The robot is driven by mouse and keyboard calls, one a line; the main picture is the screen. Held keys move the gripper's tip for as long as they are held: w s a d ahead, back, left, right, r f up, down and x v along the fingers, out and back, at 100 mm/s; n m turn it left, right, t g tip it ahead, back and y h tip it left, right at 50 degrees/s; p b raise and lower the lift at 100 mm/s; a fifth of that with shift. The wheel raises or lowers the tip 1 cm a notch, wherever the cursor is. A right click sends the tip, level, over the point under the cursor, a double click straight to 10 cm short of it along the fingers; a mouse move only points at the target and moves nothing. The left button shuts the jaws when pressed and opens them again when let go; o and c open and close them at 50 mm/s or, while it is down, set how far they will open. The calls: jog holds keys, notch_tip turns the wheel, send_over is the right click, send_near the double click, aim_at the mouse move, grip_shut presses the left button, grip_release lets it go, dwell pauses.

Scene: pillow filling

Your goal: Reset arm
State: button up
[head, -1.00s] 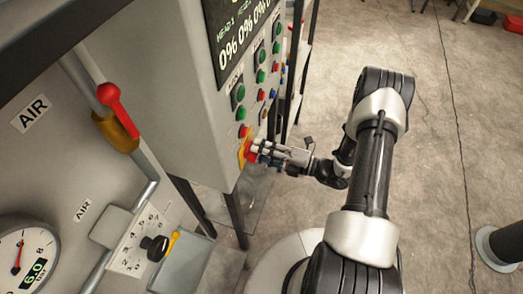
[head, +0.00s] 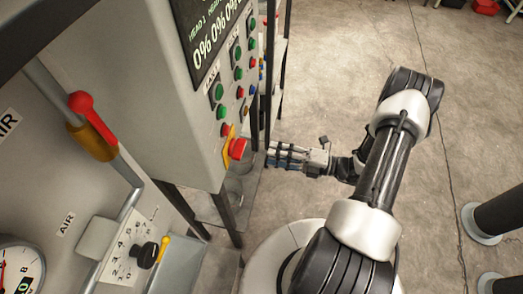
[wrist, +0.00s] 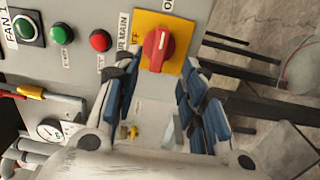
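My gripper (head: 270,155) is to the right of the control panel and apart from it in the head view. In the wrist view my gripper (wrist: 165,85) has its blue-padded fingers spread, with nothing held between them. A red rotary knob (head: 237,148) on a yellow plate sits at the panel's lower corner. In the wrist view the red knob (wrist: 157,50) is just beyond the fingertips, with a gap in the head view. My arm is bent, reaching toward the panel from the right.
The grey control panel (head: 150,110) carries green and red buttons and a display (head: 205,38). A red-handled air valve (head: 92,118) and a gauge (head: 18,265) are at the left. Dark posts (head: 497,217) stand at the right. Open concrete floor (head: 330,60) lies beyond my arm.

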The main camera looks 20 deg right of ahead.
jog(key=shift+v, duration=0.8)
jog(key=s+a+r+n+g+h+b, duration=0.4)
jog(key=a+r+n+g, duration=0.65)
jog(key=n, duration=0.95)
jog(key=s+r+n+t+h+b, duration=0.2)
jog(key=s+r+n+h, duration=0.8)
jog(key=n, duration=1.3)
jog(key=s+r+t, duration=0.1)
jog(key=t, duration=0.1)
jog(key=shift+d+r+t+h+b, duration=0.25)
jog(key=shift+r+t+h+b, duration=0.05)
jog(key=shift+r+t+b, duration=0.1)
jog(key=shift+a, duration=0.1)
jog(key=shift+c, duration=0.6)
